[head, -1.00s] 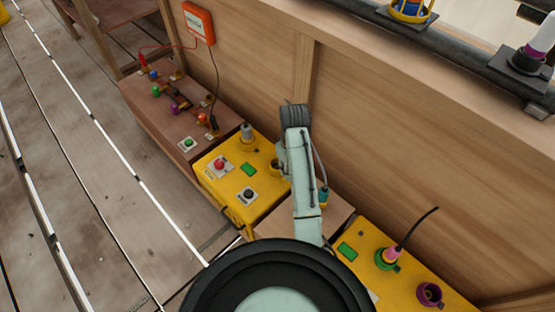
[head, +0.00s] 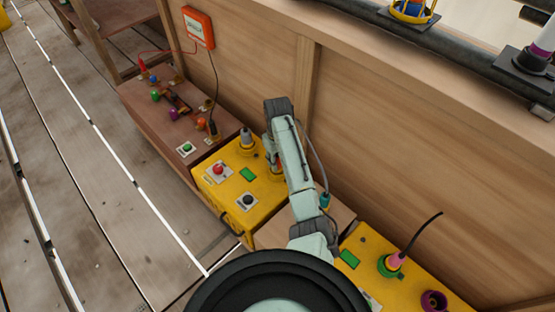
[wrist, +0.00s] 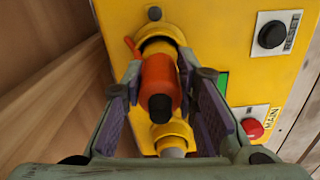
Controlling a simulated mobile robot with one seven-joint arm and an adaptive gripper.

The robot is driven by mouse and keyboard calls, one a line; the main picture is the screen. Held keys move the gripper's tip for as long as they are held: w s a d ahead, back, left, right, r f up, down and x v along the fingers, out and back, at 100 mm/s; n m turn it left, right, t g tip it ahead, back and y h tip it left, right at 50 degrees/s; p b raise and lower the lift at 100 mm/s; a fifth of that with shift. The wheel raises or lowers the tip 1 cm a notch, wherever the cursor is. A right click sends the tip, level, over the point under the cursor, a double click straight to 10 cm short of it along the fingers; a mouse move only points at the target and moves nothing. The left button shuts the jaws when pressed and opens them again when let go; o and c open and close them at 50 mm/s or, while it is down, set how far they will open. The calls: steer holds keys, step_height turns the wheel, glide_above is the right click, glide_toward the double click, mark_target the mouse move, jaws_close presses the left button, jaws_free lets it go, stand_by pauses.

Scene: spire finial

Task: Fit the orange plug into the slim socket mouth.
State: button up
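The orange plug (wrist: 160,78), with a dark rear end and a small side tab, is between the fingers of my gripper (wrist: 159,72) in the wrist view. The pads appear to press on both its sides. Just beyond it is a yellow socket (wrist: 162,34) on the yellow box (wrist: 225,35); the plug covers part of its mouth, and I cannot tell whether the plug's front is inside. A second yellow socket (wrist: 172,130) with a grey part in it lies below.
The box carries a red button (head: 218,168), a black button (head: 248,200) and a green panel (head: 247,174). A grey plug (head: 246,137) stands on it. A wooden wall (head: 400,130) runs close behind. Another yellow box (head: 375,245) holds a pink plug (head: 395,262) and a purple socket (head: 434,300).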

steer(key=o, duration=0.5)
step_height(320, 180, up, 12)
steer(key=p, duration=0.3)
stand_by(0.3)
